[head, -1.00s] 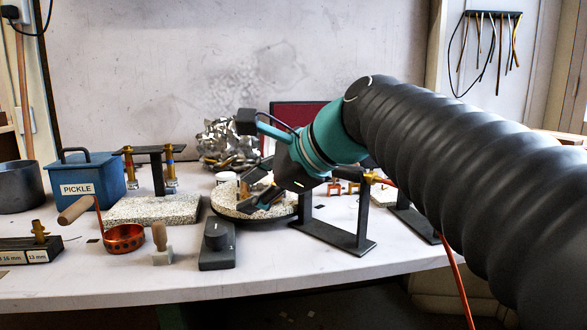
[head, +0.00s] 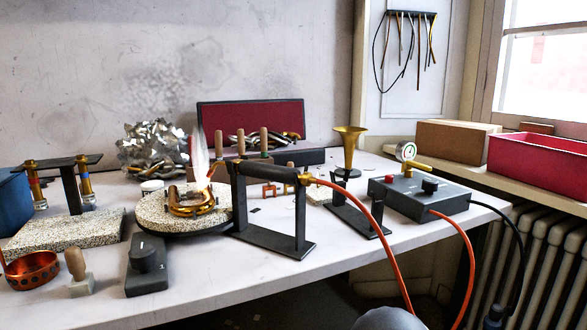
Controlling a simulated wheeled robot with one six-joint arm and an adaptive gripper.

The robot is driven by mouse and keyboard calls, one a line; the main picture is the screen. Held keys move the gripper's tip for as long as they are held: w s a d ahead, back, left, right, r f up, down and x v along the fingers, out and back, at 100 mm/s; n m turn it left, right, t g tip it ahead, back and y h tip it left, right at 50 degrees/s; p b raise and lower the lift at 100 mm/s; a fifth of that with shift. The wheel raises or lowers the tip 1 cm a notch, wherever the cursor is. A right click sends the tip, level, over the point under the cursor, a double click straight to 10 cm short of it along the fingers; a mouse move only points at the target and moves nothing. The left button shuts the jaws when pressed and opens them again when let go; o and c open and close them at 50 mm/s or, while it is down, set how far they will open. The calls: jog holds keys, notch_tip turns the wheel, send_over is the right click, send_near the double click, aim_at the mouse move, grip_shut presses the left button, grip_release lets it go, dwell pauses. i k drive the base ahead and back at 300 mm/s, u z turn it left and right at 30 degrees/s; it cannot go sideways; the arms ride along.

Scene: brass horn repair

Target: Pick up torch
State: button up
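The torch (head: 262,170) has a dark cylindrical body and rests across the uprights of a black metal stand (head: 270,238). A brass fitting at its right end joins an orange hose (head: 378,231) that drops over the table's front edge. A pale, tall flame (head: 199,160) shows just left of the torch, above a coiled brass tube (head: 193,200) on a round speckled plate (head: 150,212). My gripper is out of view. A grey rounded part at the bottom edge may be my arm.
A grey control box (head: 418,199) with a gauge stands right of a second black stand (head: 359,213) and a brass bell (head: 348,143). A dark knob unit (head: 147,270) stands front left. Bare tabletop lies in front of the torch stand.

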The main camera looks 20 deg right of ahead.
aim_at(281, 174)
jog(key=z, duration=3.25)
jog(key=k, duration=1.8)
jog(key=u, duration=1.3)
